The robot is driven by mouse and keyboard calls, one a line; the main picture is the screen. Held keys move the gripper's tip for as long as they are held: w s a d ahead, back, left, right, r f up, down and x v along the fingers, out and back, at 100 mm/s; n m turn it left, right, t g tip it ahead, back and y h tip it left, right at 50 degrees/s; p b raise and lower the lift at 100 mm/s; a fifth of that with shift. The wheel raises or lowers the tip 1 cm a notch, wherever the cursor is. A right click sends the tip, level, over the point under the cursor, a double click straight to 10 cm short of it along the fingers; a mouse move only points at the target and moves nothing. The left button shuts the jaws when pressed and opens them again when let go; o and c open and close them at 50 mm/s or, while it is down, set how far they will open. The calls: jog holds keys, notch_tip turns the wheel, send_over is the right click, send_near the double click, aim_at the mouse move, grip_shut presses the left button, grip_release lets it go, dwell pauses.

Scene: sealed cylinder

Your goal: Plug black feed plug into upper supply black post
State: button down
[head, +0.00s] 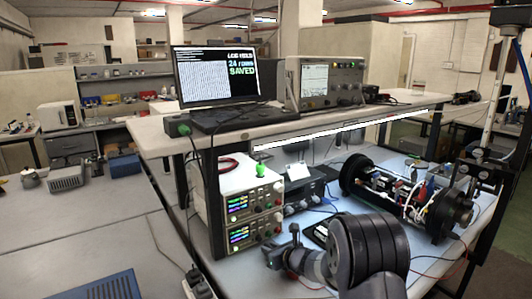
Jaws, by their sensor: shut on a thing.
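Two stacked white supplies stand below the raised shelf. The upper supply (251,203) has a lit display and small coloured posts or knobs at the right of its face. I cannot single out its black post at this size. The lower supply (253,234) sits directly beneath it. My gripper (270,260) is in front of and slightly right of the lower supply's face, below the upper supply's posts. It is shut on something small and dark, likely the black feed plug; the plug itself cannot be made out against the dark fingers.
The shelf (290,127) overhangs the supplies and carries a monitor (216,76) and an instrument (325,83). A dark unit (305,188) stands right of the supplies. An opened cylinder assembly (405,195) lies farther right. Thin leads cross the bench near my arm.

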jog(key=shift+s+d+b, duration=0.4)
jog(key=shift+s+d, duration=0.05)
jog(key=shift+s, duration=0.15)
jog(key=shift+s+d+b, duration=0.35)
jog(key=shift+s+d, duration=0.05)
jog(key=shift+s, duration=0.2)
